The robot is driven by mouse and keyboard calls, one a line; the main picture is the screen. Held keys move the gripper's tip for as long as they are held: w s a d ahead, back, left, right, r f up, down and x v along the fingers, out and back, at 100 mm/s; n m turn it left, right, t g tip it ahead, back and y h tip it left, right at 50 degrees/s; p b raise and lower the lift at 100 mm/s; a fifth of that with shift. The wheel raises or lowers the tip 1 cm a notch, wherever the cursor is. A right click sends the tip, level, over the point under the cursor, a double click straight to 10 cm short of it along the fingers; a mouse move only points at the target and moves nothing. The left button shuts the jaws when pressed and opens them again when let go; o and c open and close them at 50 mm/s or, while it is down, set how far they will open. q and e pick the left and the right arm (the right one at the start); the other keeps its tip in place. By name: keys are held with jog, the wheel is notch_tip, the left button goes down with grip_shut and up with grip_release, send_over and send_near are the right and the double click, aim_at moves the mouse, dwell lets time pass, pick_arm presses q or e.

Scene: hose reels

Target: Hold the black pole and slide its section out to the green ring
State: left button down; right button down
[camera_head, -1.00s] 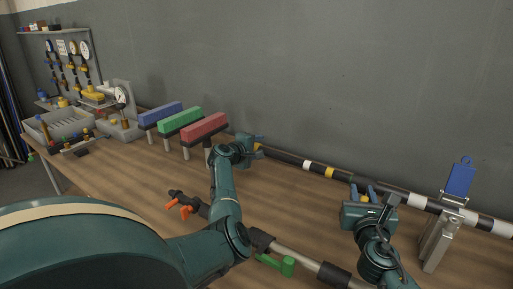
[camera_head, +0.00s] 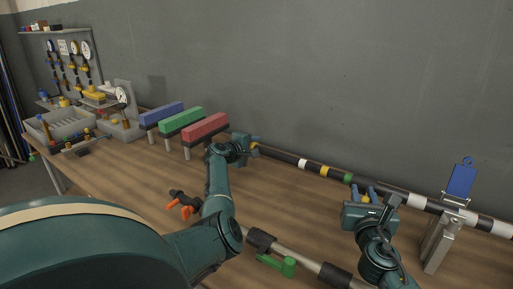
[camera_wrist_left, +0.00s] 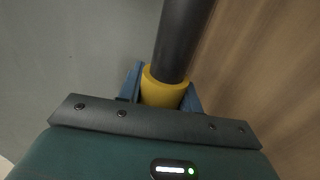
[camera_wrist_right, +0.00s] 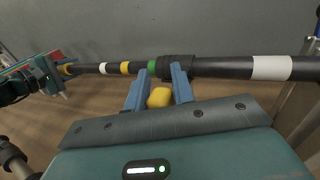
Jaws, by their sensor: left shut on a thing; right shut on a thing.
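The black pole (camera_head: 390,196) runs along the back of the table, with a thinner section (camera_head: 280,156) extending left from a dark collar (camera_wrist_right: 178,66). White (camera_head: 302,163), yellow (camera_head: 325,170) and green (camera_head: 348,178) rings show on the thinner section. The green ring (camera_wrist_right: 152,67) is just left of the collar in the right wrist view. My left gripper (camera_head: 254,145) is shut on the yellow end piece (camera_wrist_left: 165,88) of the thinner section.
A metal stand (camera_head: 440,240) with a blue tag (camera_head: 461,180) supports the pole at right. Blue, green and red blocks (camera_head: 205,128) stand on posts at left. A grey pipe with a green handle (camera_head: 289,266) lies in front.

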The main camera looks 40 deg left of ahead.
pick_arm(q)
jog(key=shift+d, duration=0.1)
jog(key=c, duration=0.9)
grip_release()
jog(key=shift+c, duration=0.2)
jog(key=v, duration=1.2)
pick_arm(e)
jog(key=c, duration=1.3)
grip_release()
jog(key=shift+o, duration=0.2)
